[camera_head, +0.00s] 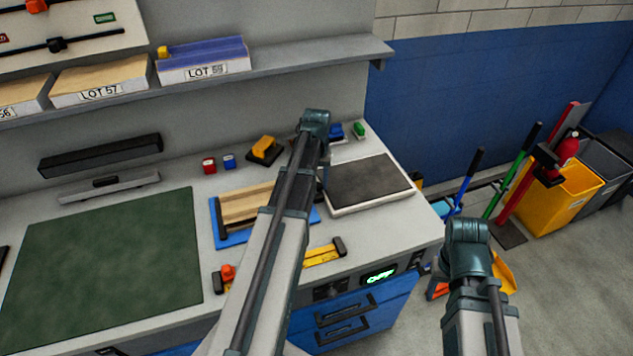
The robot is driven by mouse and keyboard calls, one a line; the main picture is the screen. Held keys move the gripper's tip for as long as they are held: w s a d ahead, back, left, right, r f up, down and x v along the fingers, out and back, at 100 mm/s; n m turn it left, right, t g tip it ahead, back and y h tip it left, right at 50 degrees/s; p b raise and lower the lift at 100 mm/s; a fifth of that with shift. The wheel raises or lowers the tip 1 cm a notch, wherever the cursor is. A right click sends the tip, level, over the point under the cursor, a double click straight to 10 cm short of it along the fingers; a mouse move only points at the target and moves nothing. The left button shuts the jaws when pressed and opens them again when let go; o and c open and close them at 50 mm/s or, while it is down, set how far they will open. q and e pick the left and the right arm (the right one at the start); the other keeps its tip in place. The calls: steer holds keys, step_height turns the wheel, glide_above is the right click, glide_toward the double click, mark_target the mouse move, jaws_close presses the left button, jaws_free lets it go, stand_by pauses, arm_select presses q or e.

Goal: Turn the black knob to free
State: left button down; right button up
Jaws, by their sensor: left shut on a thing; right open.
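My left arm reaches across the bench from the bottom, and its gripper (322,172) points down between the wooden panel and the dark-topped plate. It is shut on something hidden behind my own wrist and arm. I cannot make out the black knob for certain; my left arm covers part of this area. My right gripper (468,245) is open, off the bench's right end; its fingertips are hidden.
A dark-topped plate (370,181) lies right of my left gripper. Yellow tools (322,254) and a lit green display (380,277) are near the front edge. A green mat (105,260) covers the left. A shelf (290,65) hangs above. A yellow bin (565,195) stands right.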

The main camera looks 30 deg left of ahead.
arm_select(q)
steer(key=n, duration=1.2)
stand_by(0.6)
steer(key=shift+c, duration=1.7)
jaws_free()
step_height(320, 180, up, 14)
steer(key=p, duration=1.3)
steer(key=shift+p, duration=0.4)
